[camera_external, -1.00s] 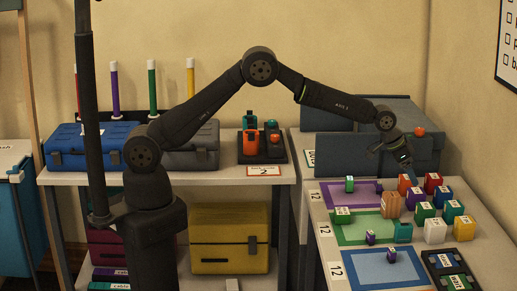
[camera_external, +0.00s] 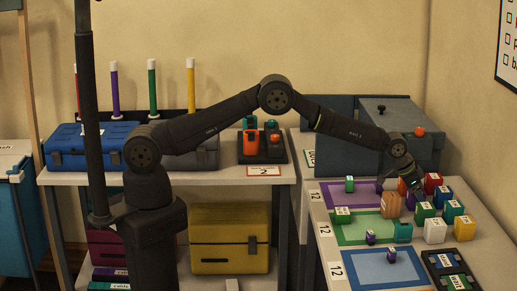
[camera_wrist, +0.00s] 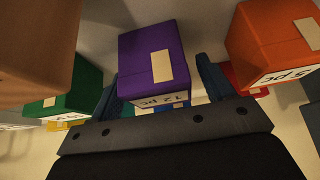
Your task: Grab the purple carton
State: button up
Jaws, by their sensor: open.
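A purple carton (camera_wrist: 150,58) with a tan tape strip and a "12 pc" label is at the upper middle of the wrist view. My gripper (camera_wrist: 158,78) is open, with one dark blue finger on each side of this carton; I cannot tell whether either touches it. In the external view my gripper (camera_external: 416,191) is low over the group of cartons at the right and hides most of the purple carton there. Smaller purple cartons stand on the purple mat (camera_external: 331,194), green mat (camera_external: 355,232) and blue mat (camera_external: 372,269).
An orange carton (camera_wrist: 270,40) is close right of the purple one, a brown block (camera_wrist: 38,45) and a green carton (camera_wrist: 75,90) to its left. Red (camera_external: 432,183), white (camera_external: 435,231) and yellow (camera_external: 464,229) cartons crowd nearby. Large grey cases (camera_external: 345,150) stand behind.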

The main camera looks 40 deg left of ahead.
jog(key=c, duration=1.1)
jog(key=shift+r, duration=0.1)
